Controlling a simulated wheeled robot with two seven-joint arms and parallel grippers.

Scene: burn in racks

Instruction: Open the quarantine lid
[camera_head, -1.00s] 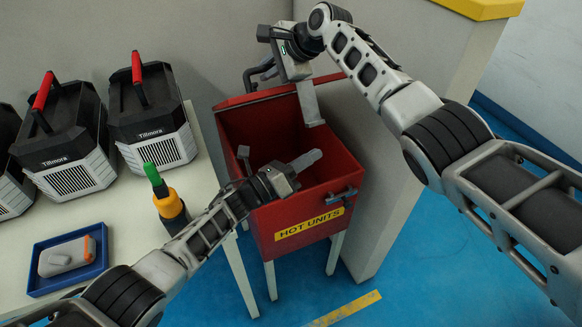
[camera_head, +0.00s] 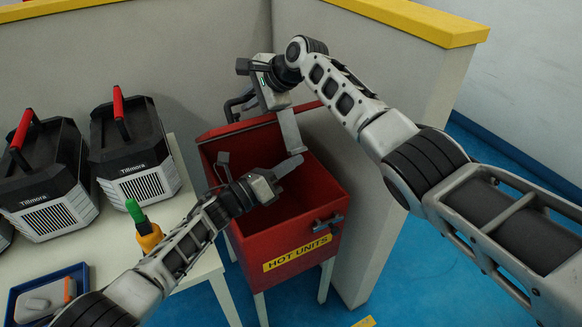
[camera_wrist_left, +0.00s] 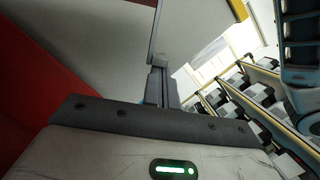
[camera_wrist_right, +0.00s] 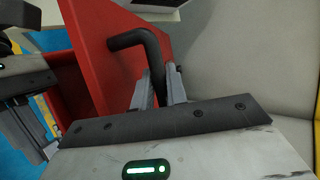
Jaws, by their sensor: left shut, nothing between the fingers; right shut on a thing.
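The red quarantine bin (camera_head: 295,225) is marked HOT UNITS and stands open. My right gripper (camera_head: 243,103) is behind the lid's top. In the right wrist view its fingers are shut on a black bent bar handle (camera_wrist_right: 148,48) on the red lid panel (camera_wrist_right: 100,65). My left gripper (camera_head: 287,168) is over the bin's opening, in front of the lid. Its fingers are shut and empty in the left wrist view (camera_wrist_left: 160,85). Its fingertips are small and partly unclear in the head view.
A pale table (camera_head: 195,270) left of the bin carries several black-and-white Tillmora units (camera_head: 130,150), a green-and-yellow object (camera_head: 145,230) and a blue tray (camera_head: 18,298). A grey partition (camera_head: 400,95) with a yellow top closes off the back and right. Blue floor is free in front.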

